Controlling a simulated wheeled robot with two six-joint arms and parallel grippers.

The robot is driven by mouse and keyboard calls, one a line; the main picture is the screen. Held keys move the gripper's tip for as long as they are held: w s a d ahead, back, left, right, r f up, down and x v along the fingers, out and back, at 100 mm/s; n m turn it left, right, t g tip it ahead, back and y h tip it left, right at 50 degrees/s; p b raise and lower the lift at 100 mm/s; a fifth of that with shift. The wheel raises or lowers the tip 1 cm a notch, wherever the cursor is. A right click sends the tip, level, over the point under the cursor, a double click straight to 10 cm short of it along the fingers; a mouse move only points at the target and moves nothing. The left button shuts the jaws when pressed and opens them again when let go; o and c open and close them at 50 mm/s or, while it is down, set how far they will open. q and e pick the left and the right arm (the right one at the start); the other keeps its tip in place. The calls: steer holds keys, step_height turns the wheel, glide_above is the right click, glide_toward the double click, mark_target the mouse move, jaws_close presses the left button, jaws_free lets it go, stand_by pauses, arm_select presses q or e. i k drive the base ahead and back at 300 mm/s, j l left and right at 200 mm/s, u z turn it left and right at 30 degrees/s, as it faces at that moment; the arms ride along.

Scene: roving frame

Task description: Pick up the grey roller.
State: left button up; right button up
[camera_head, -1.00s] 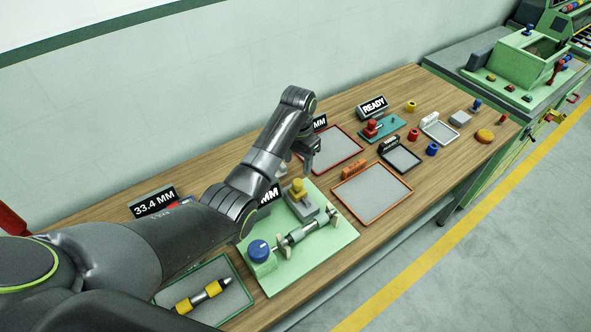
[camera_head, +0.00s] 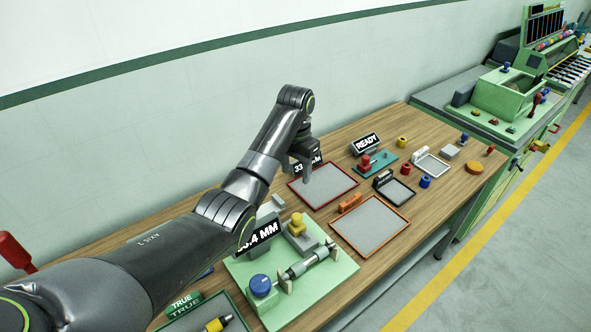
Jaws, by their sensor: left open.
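The grey roller (camera_head: 308,262) lies across the supports of a green fixture (camera_head: 335,277), between a blue knob (camera_head: 260,286) and the fixture's right side. My left gripper (camera_head: 300,174) is open and points down, above and behind the fixture, near the red-rimmed tray (camera_head: 330,203). It is apart from the roller, with nothing seen between its fingers. My right gripper is out of view.
A tray (camera_head: 245,318) with a yellow-banded roller (camera_head: 217,325) is cut off at the bottom. An orange-rimmed tray (camera_head: 370,225) lies right of the fixture. Small coloured pieces and a READY sign (camera_head: 366,143) stand farther right. A green machine (camera_head: 500,92) adjoins the bench.

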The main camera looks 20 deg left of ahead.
mark_target(299, 268)
steer(key=k+l, duration=0.2)
steer(key=k, duration=0.3)
steer(key=k+l, duration=0.15)
steer(key=k, duration=0.3)
steer(key=k+l, duration=0.2)
steer(key=k, duration=0.3)
